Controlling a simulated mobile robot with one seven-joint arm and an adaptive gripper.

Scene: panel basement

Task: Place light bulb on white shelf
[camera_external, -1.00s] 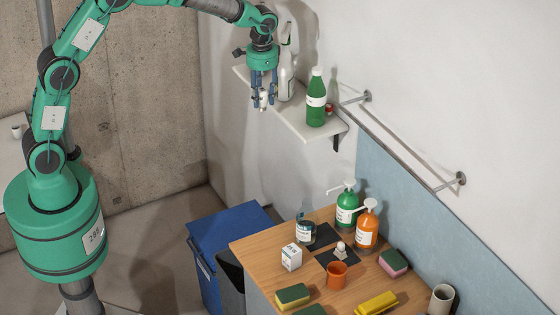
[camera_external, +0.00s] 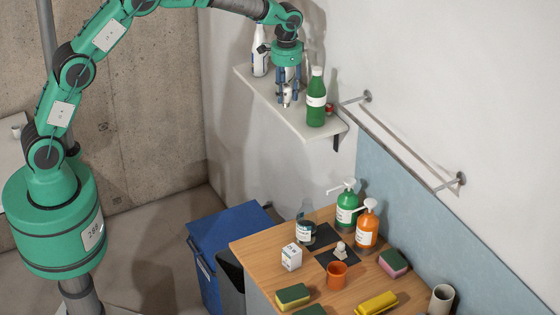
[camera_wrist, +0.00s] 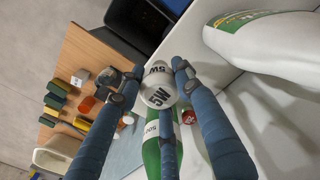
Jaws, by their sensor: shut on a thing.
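My gripper (camera_external: 287,97) is shut on a light bulb, its fingers pointing down. The light bulb (camera_wrist: 158,90) is white with "5W" printed on its face and sits between the fingers in the wrist view. In the external view the light bulb (camera_external: 288,93) shows low between the fingertips. The white shelf (camera_external: 262,88) is on the wall, and my gripper is in front of or above its middle part. I cannot tell from the external view whether the bulb touches the shelf.
On the shelf, a green bottle (camera_external: 316,98) stands right of my gripper, with a small red item (camera_external: 329,108) beside it. A white bottle (camera_external: 260,50) stands to the left. Below is a wooden counter (camera_external: 262,249) with pump bottles, sponges and cups. A wall rail (camera_external: 410,143) lies to the right.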

